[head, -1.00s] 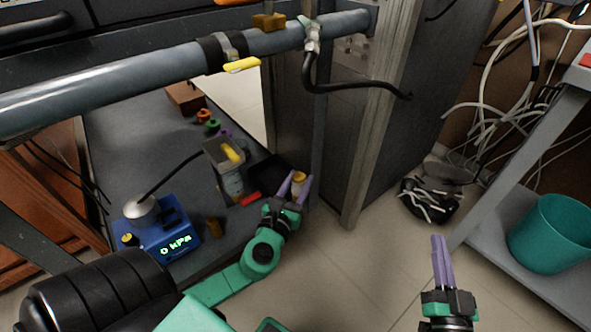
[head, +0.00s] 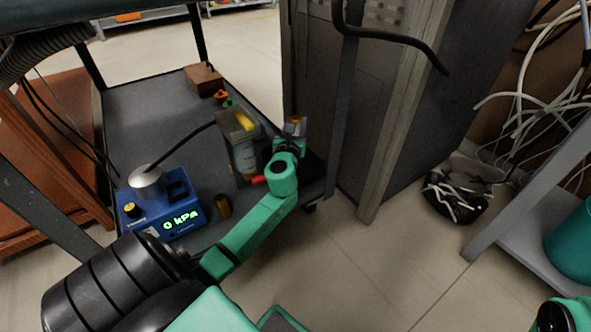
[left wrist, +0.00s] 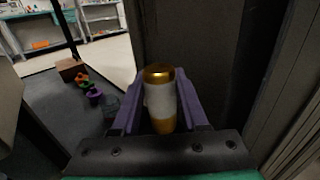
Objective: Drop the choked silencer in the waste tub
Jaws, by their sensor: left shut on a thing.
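The silencer (left wrist: 160,101), a brass cylinder with a pale grey band, stands roughly upright between the purple fingers of my left gripper (left wrist: 161,80) in the left wrist view. The gripper is shut on it. In the head view my left gripper (head: 294,131) is beyond the clear container at the shelf's right side, with the silencer's yellowish top (head: 296,120) just showing. A teal tub (head: 573,245), likely the waste tub, stands on a grey shelf at the right edge, partly cut off. My right gripper's fingers are out of view; only part of that arm shows at bottom right.
A blue gauge box (head: 165,208) reading 0 kPa, a clear container (head: 243,158) and a small brass cylinder (head: 222,206) stand on the dark shelf. A grey cabinet (head: 400,110) rises right of my left gripper. Open floor (head: 390,270) lies between the shelves.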

